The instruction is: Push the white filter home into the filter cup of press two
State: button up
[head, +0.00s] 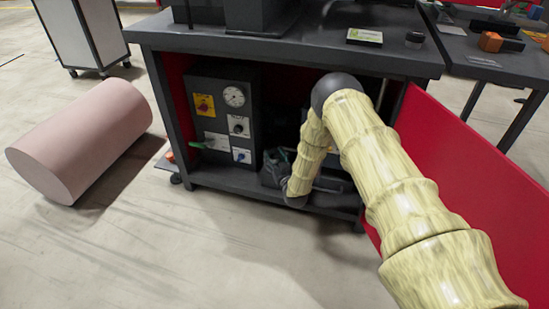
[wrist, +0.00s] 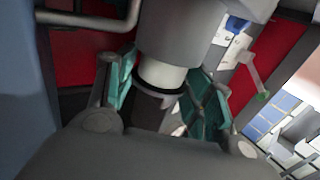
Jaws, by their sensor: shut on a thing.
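In the wrist view, the white filter (wrist: 162,74) is a short pale cylinder with a dark ring round its lower edge. It stands in line with the grey cylindrical cup (wrist: 178,32), and its upper end is hidden in or behind the cup's rim. My gripper (wrist: 164,103) has a teal finger on each side of the filter and is shut on it. In the head view, my gripper (head: 280,162) is inside the dark bench's open lower bay. The filter and cup cannot be made out there.
A control panel (head: 222,115) with a gauge and knobs stands left of my gripper. The bench top (head: 290,42) overhangs the bay. A red door (head: 465,170) stands open at right. A pink cylinder (head: 80,140) lies on the floor at left; the floor in front is clear.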

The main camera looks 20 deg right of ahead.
jog(key=shift+f, duration=0.15)
jog(key=o, duration=1.1)
jog(key=shift+s, duration=0.15)
jog(key=s, duration=1.1)
jog(key=shift+s+d, duration=0.3)
jog(key=shift+s, duration=0.05)
jog(key=shift+f, duration=0.1)
